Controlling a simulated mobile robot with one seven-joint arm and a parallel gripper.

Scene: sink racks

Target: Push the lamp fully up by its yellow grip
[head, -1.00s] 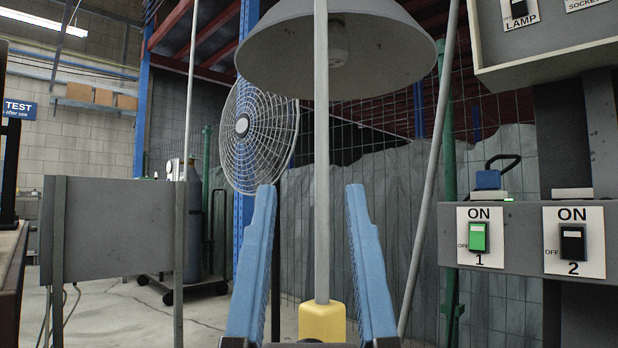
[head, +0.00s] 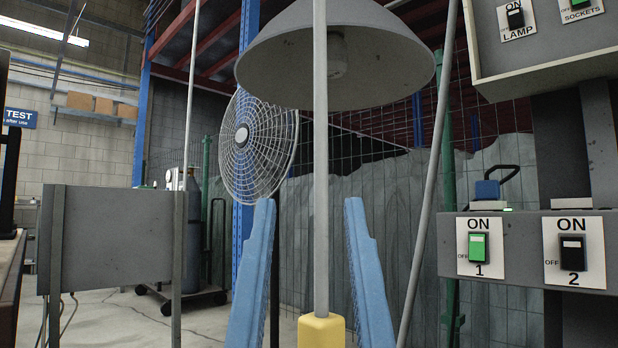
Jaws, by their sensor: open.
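The lamp (head: 290,65) is a wide grey shade with a pale bulb under it, at the top middle of the head view. A thin grey rod (head: 321,200) runs down in front of the shade to the yellow grip (head: 321,331) at the bottom edge. The lower part of the grip is cut off by the frame. My gripper (head: 310,212) is open, its two blue fingers pointing up, one on each side of the rod and grip. Gaps show between both fingers and the grip, so I see no contact.
A slanted grey pole (head: 428,180) stands right of my fingers. Switch panels (head: 515,228) with rocker switches are on the right. A wire fan (head: 259,145) and a grey board (head: 115,240) stand on the left. Wire mesh closes off the back.

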